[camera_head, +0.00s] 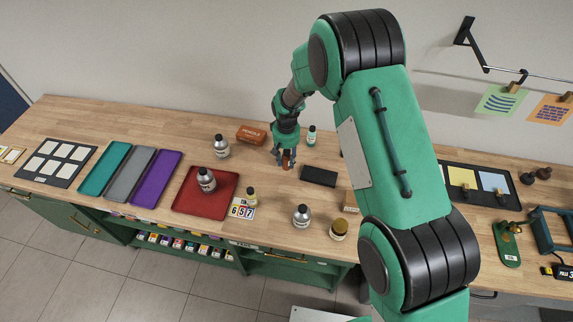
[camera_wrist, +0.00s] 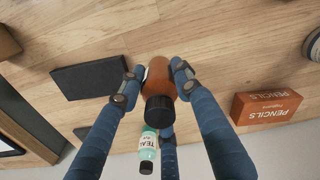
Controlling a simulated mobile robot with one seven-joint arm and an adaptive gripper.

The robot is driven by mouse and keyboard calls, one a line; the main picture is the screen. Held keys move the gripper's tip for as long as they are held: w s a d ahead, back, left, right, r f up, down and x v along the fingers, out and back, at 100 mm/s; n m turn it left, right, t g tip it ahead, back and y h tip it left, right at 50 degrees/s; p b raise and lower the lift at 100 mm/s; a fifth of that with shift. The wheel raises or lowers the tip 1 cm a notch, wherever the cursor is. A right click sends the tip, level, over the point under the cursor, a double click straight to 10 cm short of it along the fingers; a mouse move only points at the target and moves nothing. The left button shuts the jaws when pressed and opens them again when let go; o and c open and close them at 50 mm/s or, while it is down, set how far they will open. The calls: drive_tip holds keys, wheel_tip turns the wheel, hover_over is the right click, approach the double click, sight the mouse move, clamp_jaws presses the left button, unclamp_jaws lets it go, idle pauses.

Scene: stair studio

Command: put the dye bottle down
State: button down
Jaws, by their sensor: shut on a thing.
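The dye bottle (camera_wrist: 160,72), orange-brown with a black cap, is between the blue fingers of my gripper (camera_wrist: 157,66) in the wrist view. My gripper is shut on it, with its cap toward the wrist camera. In the head view my gripper (camera_head: 285,157) is low over the back middle of the wooden counter, and the bottle (camera_head: 288,163) shows only partly between the fingers. I cannot tell whether its base touches the wood.
A teal bottle (camera_head: 311,135) and an orange pencils box (camera_head: 251,135) stand behind the gripper. A black block (camera_head: 319,176) lies close on the right. A red tray (camera_head: 190,202) holding a silver bottle (camera_head: 206,181) is at left. Bare wood lies in front.

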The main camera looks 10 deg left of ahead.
sight(287, 164)
idle(0.3)
drive_tip(key=shift+f, duration=1.75)
drive_tip(key=shift+f, duration=0.1)
drive_tip(key=c, duration=1.2)
unclamp_jaws()
wheel_tip(287, 164, up, 12)
drive_tip(key=shift+r, duration=0.1)
drive_tip(key=shift+r, duration=0.1)
